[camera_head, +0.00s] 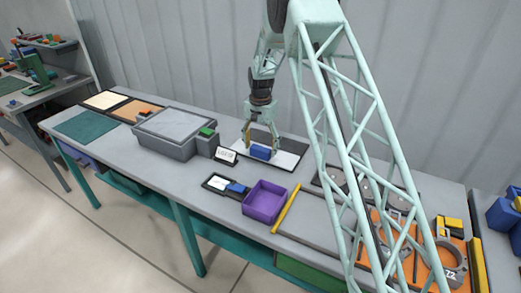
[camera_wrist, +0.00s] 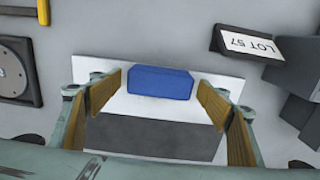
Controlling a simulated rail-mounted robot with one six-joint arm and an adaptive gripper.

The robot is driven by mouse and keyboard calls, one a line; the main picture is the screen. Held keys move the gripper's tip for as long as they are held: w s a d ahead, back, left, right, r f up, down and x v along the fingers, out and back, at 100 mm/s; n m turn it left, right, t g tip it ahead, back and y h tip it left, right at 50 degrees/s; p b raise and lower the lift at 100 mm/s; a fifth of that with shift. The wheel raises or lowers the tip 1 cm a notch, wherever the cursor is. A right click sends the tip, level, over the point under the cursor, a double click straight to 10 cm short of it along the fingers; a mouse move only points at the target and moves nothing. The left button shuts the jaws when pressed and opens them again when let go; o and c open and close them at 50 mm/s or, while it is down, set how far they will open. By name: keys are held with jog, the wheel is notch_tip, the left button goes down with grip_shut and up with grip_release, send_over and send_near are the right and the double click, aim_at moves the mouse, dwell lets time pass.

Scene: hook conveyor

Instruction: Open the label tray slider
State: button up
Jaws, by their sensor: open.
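My gripper (camera_head: 262,140) points down over a white-and-dark flat plate (camera_head: 288,158) on the grey bench. Its two wooden-coloured fingers are open, one on each side of a blue block (camera_head: 261,152). In the wrist view the blue block (camera_wrist: 160,82) lies on the white part of the plate (camera_wrist: 218,67), between the fingertips (camera_wrist: 160,85), with gaps visible on both sides. A small black tray (camera_head: 208,183) holds a white label and a blue piece (camera_head: 237,188), in front of the plate. I cannot tell which blue piece is the label tray slider.
A LOT 57 sign (camera_wrist: 262,44) and a grey box machine (camera_head: 168,148) stand left of the plate in the head view. A purple bin (camera_head: 264,202) and a yellow bar (camera_head: 287,209) are near the front edge. Orange fixtures (camera_head: 455,277) lie at right.

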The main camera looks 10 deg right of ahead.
jog(key=shift+f, duration=0.25)
jog(key=shift+c, duration=0.7)
